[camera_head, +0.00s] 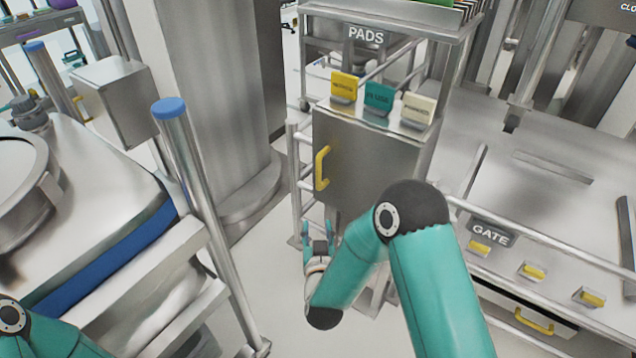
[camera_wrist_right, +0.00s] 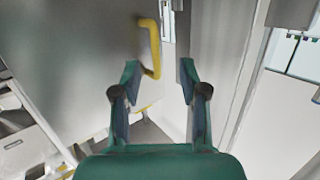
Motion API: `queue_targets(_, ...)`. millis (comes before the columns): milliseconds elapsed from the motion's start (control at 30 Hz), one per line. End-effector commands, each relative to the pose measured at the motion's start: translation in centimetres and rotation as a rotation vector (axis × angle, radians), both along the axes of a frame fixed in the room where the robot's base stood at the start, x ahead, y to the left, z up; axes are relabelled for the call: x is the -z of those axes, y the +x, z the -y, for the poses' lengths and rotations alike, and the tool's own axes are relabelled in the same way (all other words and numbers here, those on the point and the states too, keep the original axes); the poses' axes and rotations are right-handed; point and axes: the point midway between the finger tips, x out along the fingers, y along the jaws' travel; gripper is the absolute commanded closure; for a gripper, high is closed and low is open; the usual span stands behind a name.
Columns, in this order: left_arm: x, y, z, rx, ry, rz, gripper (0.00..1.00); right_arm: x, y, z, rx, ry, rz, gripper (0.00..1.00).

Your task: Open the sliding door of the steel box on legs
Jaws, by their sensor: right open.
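The steel box (camera_head: 372,165) stands on legs in the middle of the head view, under the PADS sign. Its front door looks closed and carries a yellow vertical handle (camera_head: 321,168) on its left side. My right gripper (camera_head: 319,228) is open and empty, below the handle and apart from it in the head view. In the right wrist view the handle (camera_wrist_right: 151,47) lies ahead of the open fingers (camera_wrist_right: 158,72), toward the left finger's tip. My left arm shows only at the lower left corner; its gripper is out of view.
Yellow, teal and cream pads (camera_head: 379,97) stand on top of the box. To the right is a steel table with a GATE sign (camera_head: 491,233) and yellow-handled drawer (camera_head: 534,321). A blue-capped post (camera_head: 170,108) and machine stand left. Floor between is clear.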

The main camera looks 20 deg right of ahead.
Motion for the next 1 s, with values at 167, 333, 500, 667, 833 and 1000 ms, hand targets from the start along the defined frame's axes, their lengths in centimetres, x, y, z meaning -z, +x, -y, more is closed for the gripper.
queue_targets(167,0.9,0.0,0.0,0.000,0.000,0.000,0.60,-2.9,0.8,0.2,0.063,-0.065,0.136,0.57)
queue_targets(333,0.4,0.0,0.0,0.000,0.000,0.001,0.60,-3.4,2.1,0.8,0.075,-0.073,0.151,0.57)
queue_targets(500,-0.2,0.0,0.0,0.000,0.000,0.001,0.60,-3.4,4.9,1.8,0.075,-0.070,0.151,0.57)
queue_targets(667,-0.6,0.0,0.0,0.000,0.000,0.000,0.60,-3.4,8.2,2.8,0.074,-0.070,0.151,0.57)
queue_targets(833,-0.7,0.0,0.0,0.000,0.000,0.000,0.60,-3.3,11.6,4.0,0.073,-0.071,0.151,0.57)
queue_targets(1000,-0.6,0.0,0.0,0.000,0.000,0.000,0.60,-3.2,14.3,4.9,0.071,-0.071,0.150,0.57)
